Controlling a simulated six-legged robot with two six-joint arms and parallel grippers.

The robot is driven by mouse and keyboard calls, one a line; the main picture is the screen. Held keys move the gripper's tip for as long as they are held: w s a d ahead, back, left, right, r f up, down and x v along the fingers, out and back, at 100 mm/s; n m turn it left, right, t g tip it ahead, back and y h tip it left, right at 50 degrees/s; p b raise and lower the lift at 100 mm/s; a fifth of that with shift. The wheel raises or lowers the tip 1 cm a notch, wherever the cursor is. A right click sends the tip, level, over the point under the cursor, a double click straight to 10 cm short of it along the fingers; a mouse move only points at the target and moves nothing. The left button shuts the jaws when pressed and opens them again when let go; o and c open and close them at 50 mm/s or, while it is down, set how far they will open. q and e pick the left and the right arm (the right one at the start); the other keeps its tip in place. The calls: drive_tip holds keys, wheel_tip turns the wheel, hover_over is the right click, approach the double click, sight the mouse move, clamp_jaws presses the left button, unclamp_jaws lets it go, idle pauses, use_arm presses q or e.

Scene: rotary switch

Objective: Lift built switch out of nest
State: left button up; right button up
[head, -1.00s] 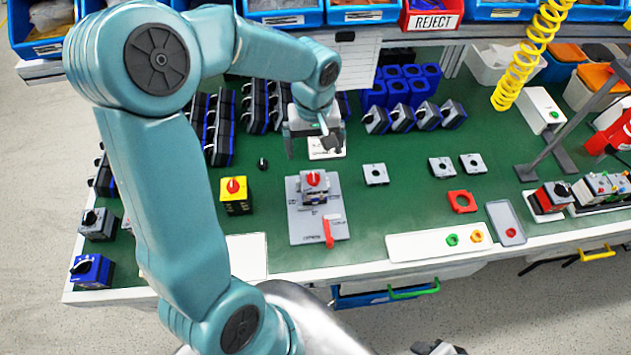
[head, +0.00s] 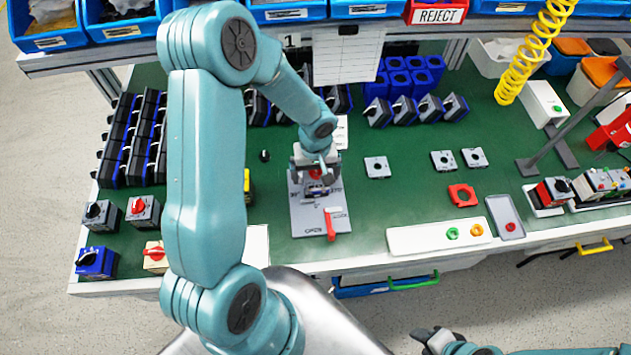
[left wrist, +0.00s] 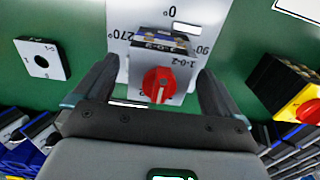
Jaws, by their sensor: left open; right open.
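The built switch (left wrist: 160,75) is a grey block with a red knob and a "1-0-2" label. It sits in the nest on the grey fixture plate (head: 308,222), which bears degree marks and a red lever (head: 330,224). In the head view the switch (head: 316,188) is partly hidden under my left gripper (head: 317,178). In the left wrist view the open fingers of my left gripper (left wrist: 158,88) stand on either side of the switch, with gaps visible. My right gripper (head: 432,338) is at the bottom edge, away from the table.
A yellow switch with a red knob (left wrist: 300,100) stands beside the plate. A grey square plate (head: 377,167) lies to its right. A white tray (head: 425,238) with green and orange rings is at the front edge. Rows of blue parts stand behind.

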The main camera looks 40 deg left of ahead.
use_arm(q)
wheel_tip(320, 180, down, 2)
drive_tip(key=shift+w+a+f, duration=0.1)
drive_tip(key=shift+w+a, duration=0.05)
drive_tip(key=shift+c, duration=0.3)
drive_tip(key=c, duration=1)
